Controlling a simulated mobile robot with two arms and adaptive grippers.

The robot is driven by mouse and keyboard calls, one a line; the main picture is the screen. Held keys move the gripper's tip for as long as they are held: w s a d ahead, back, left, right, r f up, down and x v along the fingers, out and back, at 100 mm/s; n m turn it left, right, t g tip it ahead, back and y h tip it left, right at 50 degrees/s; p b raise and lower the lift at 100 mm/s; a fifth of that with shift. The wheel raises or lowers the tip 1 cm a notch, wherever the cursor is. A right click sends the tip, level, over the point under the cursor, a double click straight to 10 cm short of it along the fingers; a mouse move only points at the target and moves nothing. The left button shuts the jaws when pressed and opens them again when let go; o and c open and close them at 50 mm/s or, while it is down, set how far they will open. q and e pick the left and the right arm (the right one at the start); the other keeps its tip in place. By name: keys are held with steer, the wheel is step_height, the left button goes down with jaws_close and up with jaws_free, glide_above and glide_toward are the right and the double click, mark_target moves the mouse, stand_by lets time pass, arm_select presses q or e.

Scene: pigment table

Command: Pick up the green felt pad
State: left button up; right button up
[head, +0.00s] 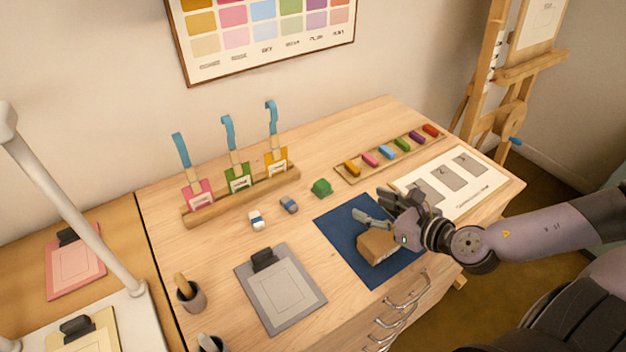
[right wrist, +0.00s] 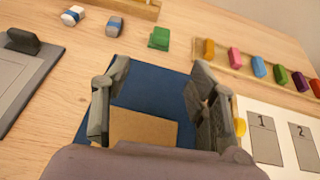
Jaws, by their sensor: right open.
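The green felt pad (head: 321,187) is a small green block lying on the bare wood of the table, just behind the blue mat. It also shows in the right wrist view (right wrist: 159,38), ahead of the fingers and apart from them. My right gripper (head: 372,206) is open over the blue mat (head: 340,224), to the right of and nearer than the pad. In the right wrist view its spread fingers (right wrist: 158,82) have nothing between their tips. A tan block (head: 377,246) lies on the mat under the gripper, partly hidden by it. My left gripper is not in view.
A tray of coloured sticks (head: 345,176) and a white numbered sheet (head: 474,188) lie to the right. A grey clipboard (head: 281,287) lies left of the mat.

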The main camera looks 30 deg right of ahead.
steer(key=shift+w+f, duration=0.2)
steer(key=shift+w, duration=0.15)
steer(key=x, duration=0.2)
steer(key=shift+w, duration=0.3)
steer(key=p, duration=0.2)
glide_toward(323, 184)
steer(key=shift+x, duration=1.25)
steer(key=shift+p+x, duration=0.65)
steer(key=shift+x, duration=2.3)
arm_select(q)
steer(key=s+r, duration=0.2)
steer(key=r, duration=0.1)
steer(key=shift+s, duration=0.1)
arm_select(e)
steer(key=shift+s, duration=0.1)
steer(key=shift+c, duration=0.3)
steer(key=c, duration=0.9)
